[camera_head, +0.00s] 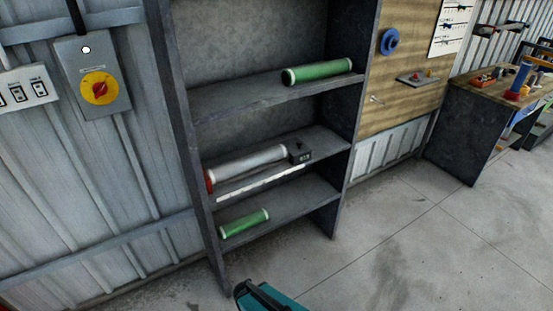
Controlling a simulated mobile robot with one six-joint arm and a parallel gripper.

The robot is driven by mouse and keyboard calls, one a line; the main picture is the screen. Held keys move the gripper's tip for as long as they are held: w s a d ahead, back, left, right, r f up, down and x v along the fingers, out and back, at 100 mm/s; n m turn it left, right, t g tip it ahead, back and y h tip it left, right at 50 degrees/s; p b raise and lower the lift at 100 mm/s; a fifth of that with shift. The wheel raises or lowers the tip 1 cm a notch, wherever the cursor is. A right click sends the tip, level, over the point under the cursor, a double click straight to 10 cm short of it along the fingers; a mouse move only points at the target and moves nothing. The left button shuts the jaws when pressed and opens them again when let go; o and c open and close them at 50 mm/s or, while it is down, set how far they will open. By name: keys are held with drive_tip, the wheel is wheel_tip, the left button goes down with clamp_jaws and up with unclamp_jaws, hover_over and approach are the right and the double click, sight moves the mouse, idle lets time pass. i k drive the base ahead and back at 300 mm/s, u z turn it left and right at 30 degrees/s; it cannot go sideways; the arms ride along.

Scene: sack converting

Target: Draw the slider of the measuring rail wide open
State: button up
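What looks like the measuring rail (260,183) is a thin pale strip along the front of a middle shelf in the grey rack. A small black block (299,152), perhaps its slider, sits near the strip's right end. The block is also close to the right end of a silver roll (248,164) with a red left end, which lies behind the strip. Whether the block is joined to the strip or to the roll is too small to tell. I cannot make out my gripper in this view.
Green rolls lie on the shelf above (318,72) and the shelf below (245,223). The rack's uprights and shelves (270,97) bound the space around the strip. A red-yellow switch (99,88) is on the left wall. The floor (400,245) at right is clear; a workbench (468,125) stands beyond.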

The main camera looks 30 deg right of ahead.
sight(298, 153)
drive_tip(key=z, duration=0.6)
drive_tip(key=k, duration=0.95)
drive_tip(key=u, duration=0.05)
drive_tip(key=i, duration=0.9)
